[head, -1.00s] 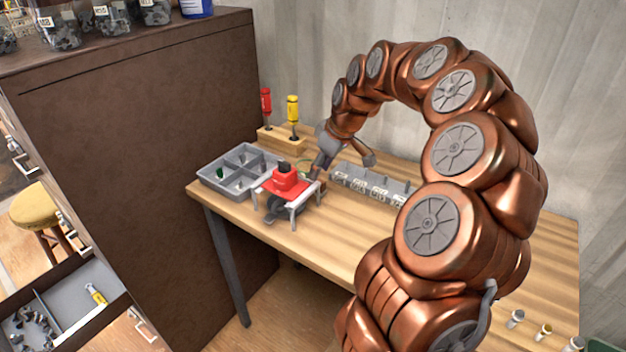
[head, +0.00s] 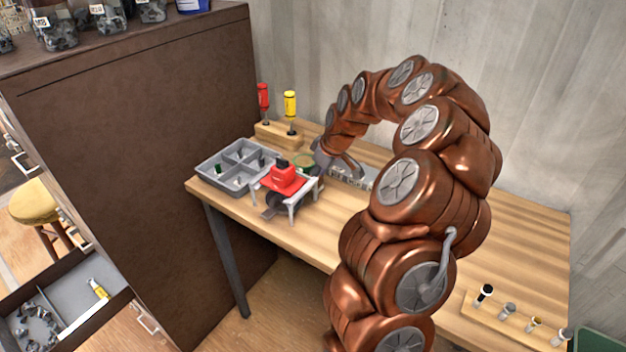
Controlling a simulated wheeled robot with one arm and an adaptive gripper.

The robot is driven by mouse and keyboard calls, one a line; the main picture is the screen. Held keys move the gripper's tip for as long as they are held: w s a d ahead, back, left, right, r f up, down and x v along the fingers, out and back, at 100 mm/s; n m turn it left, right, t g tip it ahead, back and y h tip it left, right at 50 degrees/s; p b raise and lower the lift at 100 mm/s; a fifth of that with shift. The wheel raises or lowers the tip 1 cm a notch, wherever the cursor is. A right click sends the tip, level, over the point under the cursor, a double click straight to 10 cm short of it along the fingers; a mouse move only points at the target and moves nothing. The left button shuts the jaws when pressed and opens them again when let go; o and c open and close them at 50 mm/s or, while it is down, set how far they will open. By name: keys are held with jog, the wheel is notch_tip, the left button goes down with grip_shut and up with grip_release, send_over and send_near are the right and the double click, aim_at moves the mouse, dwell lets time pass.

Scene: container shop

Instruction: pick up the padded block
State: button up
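I cannot make out a padded block for certain in the head view. My gripper (head: 338,169) hangs at the end of my copper arm over the back of the wooden workbench (head: 500,215). Its grey fingers look spread apart, and I see nothing between them. A red device (head: 286,180) on a grey stand is left of the gripper. My arm hides part of the bench.
A grey divided tray (head: 213,172) with small parts is at the bench's left end. Red (head: 263,97) and yellow (head: 290,105) screwdrivers stand upright in a wooden block behind it. A tall brown cabinet (head: 140,150) borders the left. A wooden strip with several small pegs is front right.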

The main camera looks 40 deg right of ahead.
jog(key=shift+w+a+f, duration=0.1)
jog(key=shift+w+f, duration=0.05)
jog(key=shift+f, duration=0.3)
grip_shut()
notch_tip(320, 180, up, 10)
jog(key=b, duration=0.3)
dwell(0.4)
jog(key=shift+c, duration=1.6)
grip_release()
jog(key=c, duration=0.4)
